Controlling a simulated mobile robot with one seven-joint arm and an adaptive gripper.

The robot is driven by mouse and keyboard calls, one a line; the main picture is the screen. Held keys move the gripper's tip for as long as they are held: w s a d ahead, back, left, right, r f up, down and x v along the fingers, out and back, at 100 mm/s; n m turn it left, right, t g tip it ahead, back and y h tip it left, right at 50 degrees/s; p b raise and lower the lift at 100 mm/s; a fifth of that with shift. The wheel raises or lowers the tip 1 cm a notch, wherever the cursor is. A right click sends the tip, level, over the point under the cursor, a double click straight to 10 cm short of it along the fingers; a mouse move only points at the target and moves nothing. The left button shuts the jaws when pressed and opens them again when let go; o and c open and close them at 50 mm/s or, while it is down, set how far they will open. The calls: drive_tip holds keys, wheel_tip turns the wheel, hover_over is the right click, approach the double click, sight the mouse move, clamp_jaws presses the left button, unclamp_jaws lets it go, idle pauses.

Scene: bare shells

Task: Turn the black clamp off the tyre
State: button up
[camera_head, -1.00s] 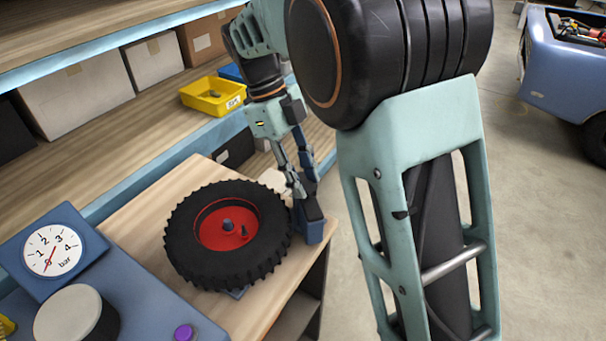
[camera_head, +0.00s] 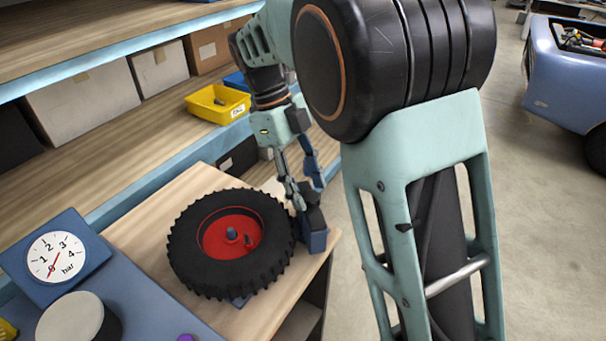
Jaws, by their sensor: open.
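The black tyre (camera_head: 190,257) with its red rim (camera_head: 220,240) lies flat near the right end of the wooden bench. The black clamp (camera_head: 313,214) is at the tyre's right side, on top of a blue block (camera_head: 315,240) at the bench edge. My gripper (camera_head: 304,193) reaches down from above, with its fingers apart and their tips close to the clamp's upper part. I cannot tell whether they touch it. The fingers partly cover the clamp, and its contact with the tyre is hard to make out.
A blue unit with a pressure gauge (camera_head: 57,257) and a round knob (camera_head: 70,318) stands at the lower left. Shelves with boxes and a yellow bin (camera_head: 218,104) are behind. My arm covers the centre right. A blue cart (camera_head: 565,75) stands on open floor at right.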

drive_tip(key=v, duration=1.2)
drive_tip(key=shift+d, duration=0.15)
